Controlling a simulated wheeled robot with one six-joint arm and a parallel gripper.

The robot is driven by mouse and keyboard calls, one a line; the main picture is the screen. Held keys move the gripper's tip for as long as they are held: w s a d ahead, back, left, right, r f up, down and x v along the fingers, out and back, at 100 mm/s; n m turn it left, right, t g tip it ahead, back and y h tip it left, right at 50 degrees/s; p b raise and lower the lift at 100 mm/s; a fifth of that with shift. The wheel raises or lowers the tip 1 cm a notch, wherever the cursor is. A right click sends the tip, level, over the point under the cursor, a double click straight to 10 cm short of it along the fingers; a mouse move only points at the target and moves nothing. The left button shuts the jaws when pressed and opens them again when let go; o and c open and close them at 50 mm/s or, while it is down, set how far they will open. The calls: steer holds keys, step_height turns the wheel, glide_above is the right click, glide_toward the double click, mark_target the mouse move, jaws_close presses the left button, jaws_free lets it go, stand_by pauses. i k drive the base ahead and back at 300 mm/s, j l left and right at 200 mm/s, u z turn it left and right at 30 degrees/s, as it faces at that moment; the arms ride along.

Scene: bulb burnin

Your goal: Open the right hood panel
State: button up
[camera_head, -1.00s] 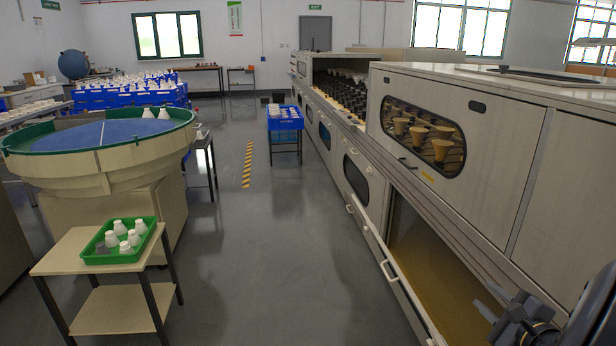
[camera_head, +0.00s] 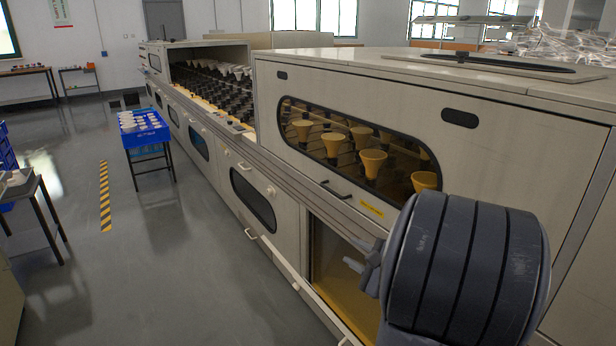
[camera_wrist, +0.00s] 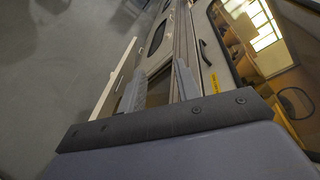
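The right hood panel (camera_head: 450,150) is a closed beige panel with a dark oval window showing several amber bulbs (camera_head: 369,163) inside. Its dark bar handle (camera_head: 337,190) sits at the lower edge, left of a yellow label (camera_head: 371,208). My gripper (camera_head: 362,254) is in front of the machine, below and to the right of the handle, partly hidden by my dark arm link. In the wrist view my gripper (camera_wrist: 160,82) has its two fingers spread with nothing seen between them. The handle (camera_wrist: 205,52) shows there ahead and right of the fingers, apart from them.
A lower panel (camera_head: 293,288) hangs open below the hood, showing an amber interior. The hood section left of the panel stands open over rows of dark sockets (camera_head: 215,85). A blue crate (camera_head: 143,136) on a stand is at left.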

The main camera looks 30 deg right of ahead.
mark_target(542, 164)
steer(key=i+j+z, duration=0.1)
steer(key=i+z, duration=0.2)
steer(key=i, duration=0.2)
steer(key=i+j+z, duration=0.15)
steer(key=i+z, duration=0.15)
steer(key=i, duration=0.15)
